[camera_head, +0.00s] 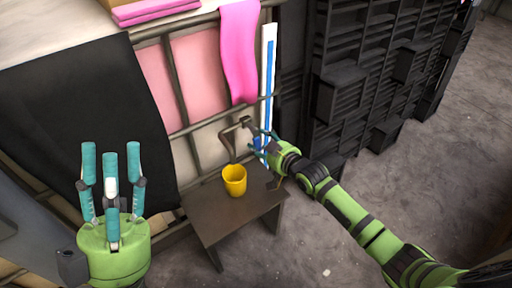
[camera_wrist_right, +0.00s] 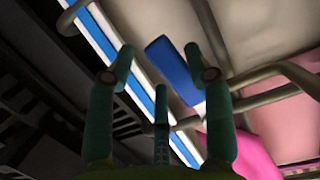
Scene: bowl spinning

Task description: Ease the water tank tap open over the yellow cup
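The yellow cup (camera_head: 235,188) stands upright on a small brown table (camera_head: 215,225), below a bent grey tap pipe (camera_head: 228,145) on the tank's (camera_head: 212,140) front. A blue tap handle (camera_wrist_right: 172,64) lies ahead of and between the spread fingers of my right gripper (camera_wrist_right: 158,65); I cannot tell if they touch it. In the head view my right gripper (camera_head: 263,147) is at the tap, right of and above the cup, and partly hides the blue part. My left gripper (camera_head: 110,158) is open and empty, fingers up, at the lower left, away from the cup.
A metal cage frame surrounds the tank. A white and blue strip (camera_head: 268,75) rises just behind the right gripper. A pink cloth (camera_head: 239,50) and black cloth (camera_head: 85,120) hang over the frame. Black shelving (camera_head: 375,85) stands right. Open floor (camera_head: 445,165) lies at right.

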